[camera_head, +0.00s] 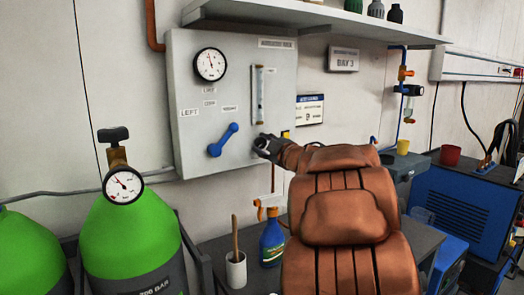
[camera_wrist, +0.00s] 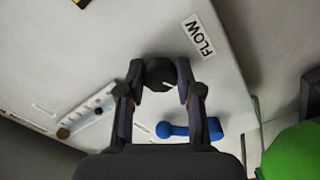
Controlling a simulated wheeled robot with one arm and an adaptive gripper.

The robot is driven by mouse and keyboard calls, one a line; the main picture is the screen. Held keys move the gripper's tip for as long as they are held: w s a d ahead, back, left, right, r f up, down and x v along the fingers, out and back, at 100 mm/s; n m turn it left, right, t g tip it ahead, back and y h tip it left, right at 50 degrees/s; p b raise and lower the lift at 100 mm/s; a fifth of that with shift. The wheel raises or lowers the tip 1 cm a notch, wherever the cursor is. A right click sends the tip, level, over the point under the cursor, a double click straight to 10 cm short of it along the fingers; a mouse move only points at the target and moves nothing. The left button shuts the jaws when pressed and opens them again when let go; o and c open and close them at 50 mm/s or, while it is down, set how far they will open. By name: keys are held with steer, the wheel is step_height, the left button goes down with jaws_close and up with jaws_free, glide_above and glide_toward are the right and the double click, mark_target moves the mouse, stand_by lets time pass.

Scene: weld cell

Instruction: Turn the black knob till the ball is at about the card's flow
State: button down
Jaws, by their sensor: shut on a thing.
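In the wrist view the black knob (camera_wrist: 160,73) sits between the two fingertips of my gripper (camera_wrist: 159,82), which are shut on its sides; a small light mark shows on the knob. In the head view my gripper (camera_head: 265,146) reaches the lower right of the grey panel (camera_head: 190,140), and it hides the knob there. The flow tube (camera_head: 259,92) stands upright above my gripper; it also shows in the wrist view (camera_wrist: 97,108). I cannot make out the ball's height. The card (camera_head: 310,109) hangs right of the panel, its figures too small to read.
A blue lever (camera_head: 223,140) is left of my gripper on the panel, close to one finger in the wrist view (camera_wrist: 188,130). A gauge (camera_head: 210,64) is above it. A green cylinder (camera_head: 130,240), a blue bottle (camera_head: 272,243) and a white cup (camera_head: 236,270) stand below.

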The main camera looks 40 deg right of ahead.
steer(key=shift+n+b, duration=0.6)
steer(key=shift+n, duration=0.7)
steer(key=shift+r, duration=0.15)
steer(key=c, duration=0.8)
jaws_free()
steer(key=s, duration=1.2)
steer(key=shift+a, duration=0.35)
